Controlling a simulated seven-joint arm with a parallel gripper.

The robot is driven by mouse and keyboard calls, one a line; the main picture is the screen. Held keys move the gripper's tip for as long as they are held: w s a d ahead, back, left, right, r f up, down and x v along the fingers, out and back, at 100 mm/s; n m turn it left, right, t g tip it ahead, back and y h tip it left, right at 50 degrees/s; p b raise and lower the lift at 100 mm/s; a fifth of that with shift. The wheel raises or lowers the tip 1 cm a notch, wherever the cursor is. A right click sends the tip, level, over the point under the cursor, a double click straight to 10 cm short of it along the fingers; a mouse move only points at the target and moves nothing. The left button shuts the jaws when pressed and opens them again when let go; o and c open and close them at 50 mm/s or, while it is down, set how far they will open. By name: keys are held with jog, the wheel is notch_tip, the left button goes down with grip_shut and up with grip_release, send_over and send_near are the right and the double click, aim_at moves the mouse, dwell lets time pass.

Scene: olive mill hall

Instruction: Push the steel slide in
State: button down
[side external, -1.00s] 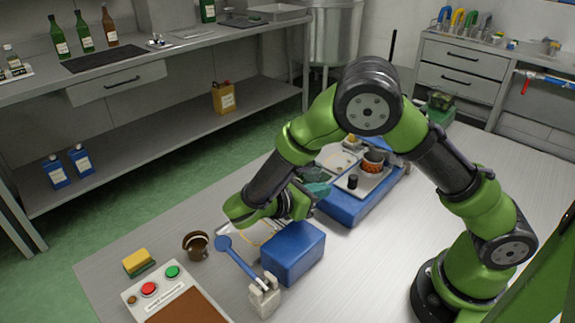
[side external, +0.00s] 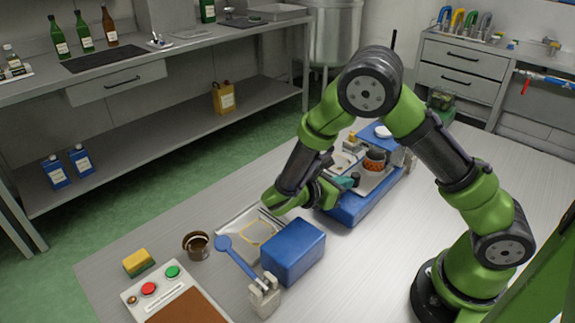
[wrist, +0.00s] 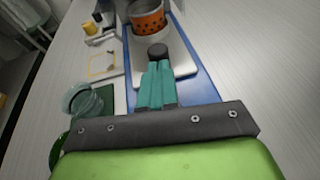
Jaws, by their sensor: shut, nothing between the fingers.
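The steel slide (side external: 376,183) is a flat plate on a long blue base (side external: 352,211). It carries a black knob (side external: 355,178) at its near end and an orange, dark-spotted cup (side external: 375,160). In the wrist view the slide (wrist: 183,66) lies ahead, with the knob (wrist: 158,49) and the cup (wrist: 147,19) in line. My gripper (side external: 347,183) has teal fingers, shut and empty, low at the knob end. In the wrist view its fingertips (wrist: 157,66) are right at the knob; I cannot tell whether they touch it.
A blue box (side external: 293,252) and a blue-handled lever (side external: 238,258) stand nearer the camera. A steel tray (side external: 246,228), brown cup (side external: 197,244), sponge (side external: 137,261) and button panel (side external: 160,290) are at left. In the wrist view a clear round jar (wrist: 82,101) stands left of my fingers. The tabletop right of the base is open.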

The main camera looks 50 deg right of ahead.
jog(key=shift+d, duration=1.65)
jog(key=v, duration=1.1)
jog(key=shift+f, duration=0.2)
jog(key=shift+s, duration=0.1)
